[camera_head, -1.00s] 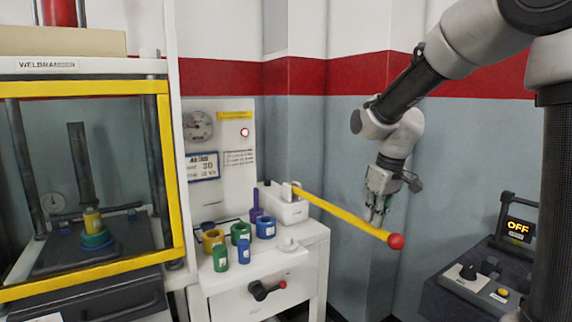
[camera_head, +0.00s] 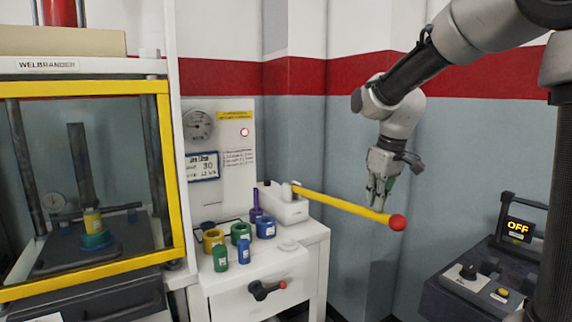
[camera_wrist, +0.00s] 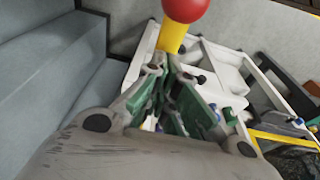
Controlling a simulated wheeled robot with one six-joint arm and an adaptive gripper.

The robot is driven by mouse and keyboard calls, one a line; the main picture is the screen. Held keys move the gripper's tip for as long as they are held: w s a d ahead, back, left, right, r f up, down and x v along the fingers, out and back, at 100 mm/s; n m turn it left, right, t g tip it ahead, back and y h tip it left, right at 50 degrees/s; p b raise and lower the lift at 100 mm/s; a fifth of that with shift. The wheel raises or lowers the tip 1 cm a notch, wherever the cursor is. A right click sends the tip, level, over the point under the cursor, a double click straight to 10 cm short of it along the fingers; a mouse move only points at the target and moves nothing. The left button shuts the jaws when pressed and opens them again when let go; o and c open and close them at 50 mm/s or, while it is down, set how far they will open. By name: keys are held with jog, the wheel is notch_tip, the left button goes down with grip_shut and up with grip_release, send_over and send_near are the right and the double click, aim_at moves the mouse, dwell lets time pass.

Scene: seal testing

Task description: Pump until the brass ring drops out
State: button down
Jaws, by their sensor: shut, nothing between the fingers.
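The yellow pump lever (camera_head: 335,202) slopes down to the right from a white pump block (camera_head: 284,207) and ends in a red knob (camera_head: 397,222). My gripper (camera_head: 378,205) points down at the lever near the knob, with shut, empty fingers. In the wrist view, the fingers (camera_wrist: 170,72) are close to the yellow lever (camera_wrist: 171,37); I cannot tell whether they touch it. Inside the yellow-framed press, a yellow, brass-like piece (camera_head: 92,221) stands on a green ring (camera_head: 96,240) below a dark upright bar. I cannot tell whether that piece is the brass ring.
Several coloured rings and sleeves, including a yellow ring (camera_head: 213,241), stand on the white cabinet (camera_head: 305,243). A gauge (camera_head: 197,124) is above them. A dark control box (camera_head: 480,283) reads OFF at right.

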notch_tip(320, 180, down, 11)
jog(key=shift+s+r, duration=0.2)
dwell(0.6)
jog(key=shift+d, duration=0.1)
jog(key=r, duration=1.3)
jog(key=shift+w+r, duration=0.3)
jog(key=shift+r, duration=0.1)
jog(key=s+d+r, duration=0.1)
jog(key=s+r, duration=0.2)
jog(key=r, duration=0.4)
jog(key=shift+s+d, duration=0.2)
jog(key=shift+s, duration=0.1)
dwell(0.8)
